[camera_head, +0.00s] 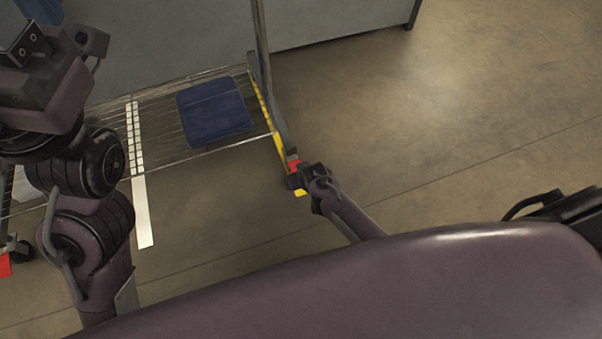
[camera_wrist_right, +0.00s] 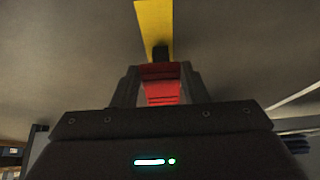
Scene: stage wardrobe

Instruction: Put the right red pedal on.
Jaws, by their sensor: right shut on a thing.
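The right red pedal (camera_head: 293,164) is at the near right corner of a wheeled rack, at the end of its yellow base bar (camera_head: 279,143). My right gripper (camera_head: 297,176) is down at this corner and partly covers the pedal. In the right wrist view the red pedal (camera_wrist_right: 161,88) lies between the two fingers, which are shut on it, with the yellow bar (camera_wrist_right: 155,28) just beyond. The pedal's tilt is hard to tell. My left arm is raised at the left, and its gripper's fingers do not show clearly.
The rack has a wire shelf (camera_head: 180,158) with a folded dark blue cloth (camera_head: 213,110) on it. Another red pedal (camera_head: 4,266) shows beside a caster (camera_head: 17,250) at the left edge. A white strip (camera_head: 143,215) lies on the floor. The floor at right is clear.

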